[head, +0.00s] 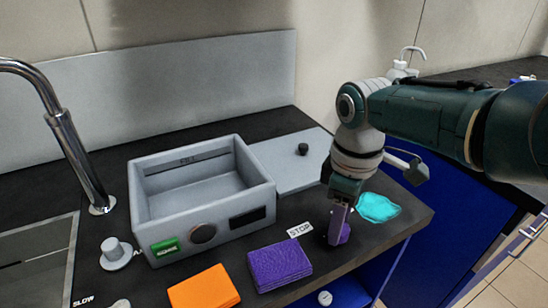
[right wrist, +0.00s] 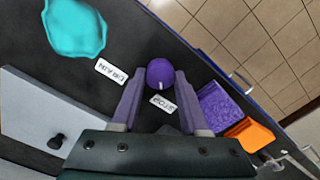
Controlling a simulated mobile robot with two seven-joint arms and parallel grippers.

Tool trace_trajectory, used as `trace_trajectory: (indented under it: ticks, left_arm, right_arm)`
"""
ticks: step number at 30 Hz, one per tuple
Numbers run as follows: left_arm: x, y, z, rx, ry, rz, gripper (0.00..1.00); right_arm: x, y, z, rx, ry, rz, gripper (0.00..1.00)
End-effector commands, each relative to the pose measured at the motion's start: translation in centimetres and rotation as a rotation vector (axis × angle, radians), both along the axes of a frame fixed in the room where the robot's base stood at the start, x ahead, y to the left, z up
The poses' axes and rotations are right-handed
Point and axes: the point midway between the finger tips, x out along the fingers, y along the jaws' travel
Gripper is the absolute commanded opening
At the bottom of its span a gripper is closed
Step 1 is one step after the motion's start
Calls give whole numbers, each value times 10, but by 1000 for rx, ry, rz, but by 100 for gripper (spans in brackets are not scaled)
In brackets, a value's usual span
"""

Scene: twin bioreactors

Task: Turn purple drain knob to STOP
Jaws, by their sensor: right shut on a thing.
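The purple drain knob (right wrist: 160,71) sits on the dark counter between the two fingers of my right gripper (right wrist: 159,80), which is shut on it. A small pale mark shows on the knob's side nearest the STOP label (right wrist: 163,105). The DRAIN label (right wrist: 111,72) lies on another side of the knob. In the head view the right gripper (head: 338,237) points down at the counter's front edge, hiding part of the purple knob (head: 345,234). The STOP label (head: 300,230) is just left of it. My left gripper is not in view.
A purple sponge-like block (head: 279,267) and an orange one (head: 204,288) lie to the left along the counter. A grey open-topped box (head: 205,205) stands behind them. A cyan cloth-like patch (head: 378,207) lies right of the gripper. A tap (head: 75,145) stands far left.

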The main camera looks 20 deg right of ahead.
Motion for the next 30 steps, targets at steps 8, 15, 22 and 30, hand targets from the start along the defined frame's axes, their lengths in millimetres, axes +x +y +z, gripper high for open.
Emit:
trace_trajectory:
  ticks: [8, 15, 22, 30]
  left_arm:
    - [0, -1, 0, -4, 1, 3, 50]
    - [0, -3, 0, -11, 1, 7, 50]
    - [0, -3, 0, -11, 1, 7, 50]
    - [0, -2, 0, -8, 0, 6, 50]
  right_arm:
    - [0, 0, 0, 0, -2, 39, 0]
    - [0, 0, 0, 0, -1, 41, 0]
    - [0, 0, 0, 0, -1, 41, 57]
    - [0, 0, 0, 1, -1, 40, 74]
